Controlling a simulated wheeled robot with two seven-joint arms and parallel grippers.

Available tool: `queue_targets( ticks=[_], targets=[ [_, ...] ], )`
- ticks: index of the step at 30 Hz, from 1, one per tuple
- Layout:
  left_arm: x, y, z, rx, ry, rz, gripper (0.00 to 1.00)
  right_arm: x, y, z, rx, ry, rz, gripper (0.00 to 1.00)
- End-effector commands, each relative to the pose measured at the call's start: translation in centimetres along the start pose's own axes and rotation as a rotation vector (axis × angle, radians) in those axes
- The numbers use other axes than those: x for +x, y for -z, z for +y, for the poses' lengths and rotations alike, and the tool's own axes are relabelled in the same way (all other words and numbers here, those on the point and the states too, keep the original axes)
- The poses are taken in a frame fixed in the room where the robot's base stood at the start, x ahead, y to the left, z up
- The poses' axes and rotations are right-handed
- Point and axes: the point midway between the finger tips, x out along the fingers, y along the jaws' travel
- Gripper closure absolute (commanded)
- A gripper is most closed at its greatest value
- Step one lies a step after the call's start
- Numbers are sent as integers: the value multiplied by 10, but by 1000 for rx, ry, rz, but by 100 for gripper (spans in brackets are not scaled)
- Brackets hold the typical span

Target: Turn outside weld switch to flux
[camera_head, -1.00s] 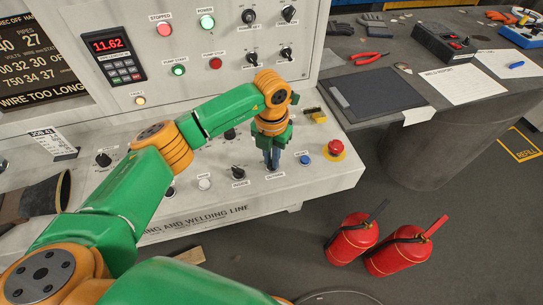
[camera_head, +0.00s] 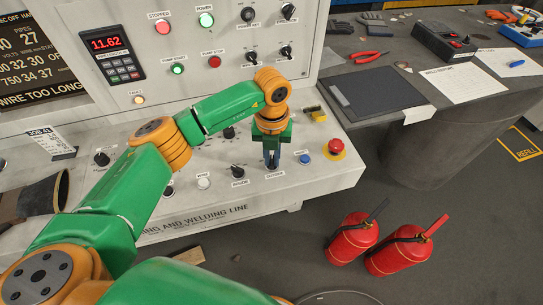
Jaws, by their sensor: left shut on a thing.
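My left gripper (camera_head: 271,160) points down at the sloped lower panel (camera_head: 326,180) of the welding line. It is shut on a small knob, which its fingers mostly hide. The label below the fingers seems to read "OUTSIDE", but it is too small to be sure. A black knob (camera_head: 238,171) labelled "INSIDE" sits just to the left. A blue button (camera_head: 304,159) is just to the right of the fingers. My right gripper is not in view.
A red emergency button (camera_head: 336,147) on a yellow base and a yellow part (camera_head: 316,113) stand right of the gripper. The upright panel (camera_head: 330,30) rises behind with lamps and knobs. Two fire extinguishers (camera_head: 352,240) stand on the floor at right.

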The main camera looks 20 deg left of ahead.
Motion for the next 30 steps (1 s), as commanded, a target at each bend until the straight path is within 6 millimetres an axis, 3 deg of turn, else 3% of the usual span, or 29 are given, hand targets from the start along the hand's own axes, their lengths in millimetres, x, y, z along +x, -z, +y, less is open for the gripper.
queue_targets(
  ticks=[15, 30],
  targets=[
    [-1, -1, -1, -296, 1, -2, 100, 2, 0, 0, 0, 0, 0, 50],
    [-1, -1, -1, -343, 2, -3, 100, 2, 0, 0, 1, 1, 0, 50]
  ],
)
